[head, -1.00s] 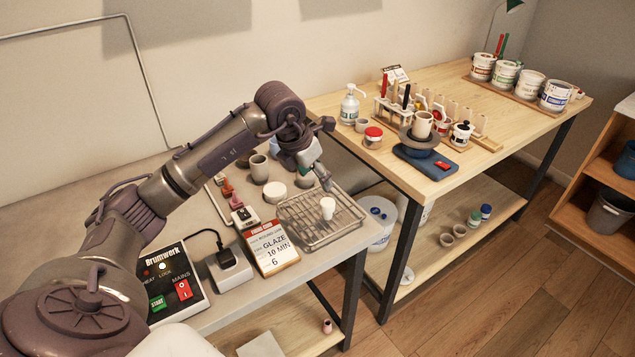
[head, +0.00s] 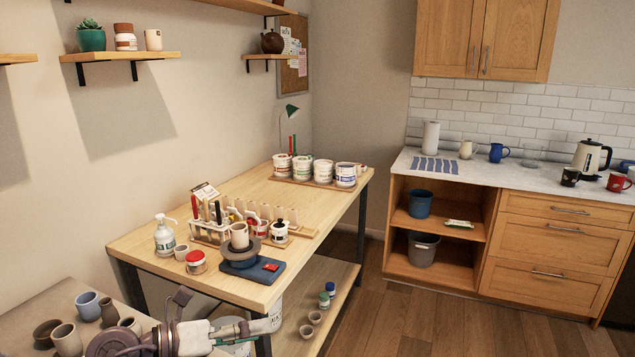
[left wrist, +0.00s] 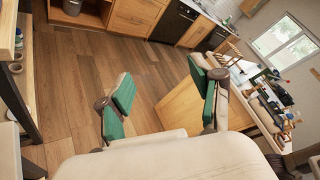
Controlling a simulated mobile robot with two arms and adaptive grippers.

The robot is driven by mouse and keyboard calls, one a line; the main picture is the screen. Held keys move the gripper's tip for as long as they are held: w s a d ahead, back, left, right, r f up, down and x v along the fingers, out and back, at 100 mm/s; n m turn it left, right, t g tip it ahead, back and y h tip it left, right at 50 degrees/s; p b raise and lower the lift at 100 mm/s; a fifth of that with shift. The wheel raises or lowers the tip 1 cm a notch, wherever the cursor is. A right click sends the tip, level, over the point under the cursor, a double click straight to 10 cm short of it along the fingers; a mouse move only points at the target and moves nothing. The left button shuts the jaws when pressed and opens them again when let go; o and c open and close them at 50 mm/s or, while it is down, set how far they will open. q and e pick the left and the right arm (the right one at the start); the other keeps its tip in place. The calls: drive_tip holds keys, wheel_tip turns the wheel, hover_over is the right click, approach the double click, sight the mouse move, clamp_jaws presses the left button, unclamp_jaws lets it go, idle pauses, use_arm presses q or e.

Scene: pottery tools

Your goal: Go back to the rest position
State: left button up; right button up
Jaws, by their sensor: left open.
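My left gripper (head: 243,332) shows low in the head view, pointing right, in front of the wooden workbench. My right gripper is in neither view. The wire rack and its small white cup are out of sight.
Several cups stand on the grey table (head: 40,303) at lower left. Wooden floor (head: 400,310) is clear.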

use_arm(q)
drive_tip(key=a+r+n+t+y, duration=0.4)
drive_tip(key=r+n+t, duration=0.2)
drive_tip(key=n+t, duration=0.95)
drive_tip(key=s+a+f+n+g+y, duration=0.2)
drive_tip(key=a+f+n+g+y, duration=0.15)
drive_tip(key=f+n+y, duration=0.35)
drive_tip(key=s+a+f+n+g+y, duration=0.25)
drive_tip(key=a+f+n+y, duration=0.25)
drive_tip(key=n, duration=0.4)
drive_tip(key=s+d+f+n+g+h, duration=0.1)
drive_tip(key=s+d+f+n+g, duration=0.1)
drive_tip(key=s+f+g, duration=0.65)
drive_tip(key=s+d+f+n+g+h, duration=0.25)
drive_tip(key=s+f+g, duration=0.25)
drive_tip(key=s+f, duration=0.7)
drive_tip(key=s+a+f+g, duration=0.1)
drive_tip(key=s+f, duration=0.1)
drive_tip(key=f, duration=1)
drive_tip(key=s+f, duration=0.2)
drive_tip(key=f, duration=1.1)
drive_tip(key=s+a+f+g+y, duration=0.1)
drive_tip(key=s+a+f, duration=0.2)
drive_tip(key=s+f, duration=1.1)
drive_tip(key=shift+s+f, duration=0.15)
drive_tip(key=shift+s, duration=0.8)
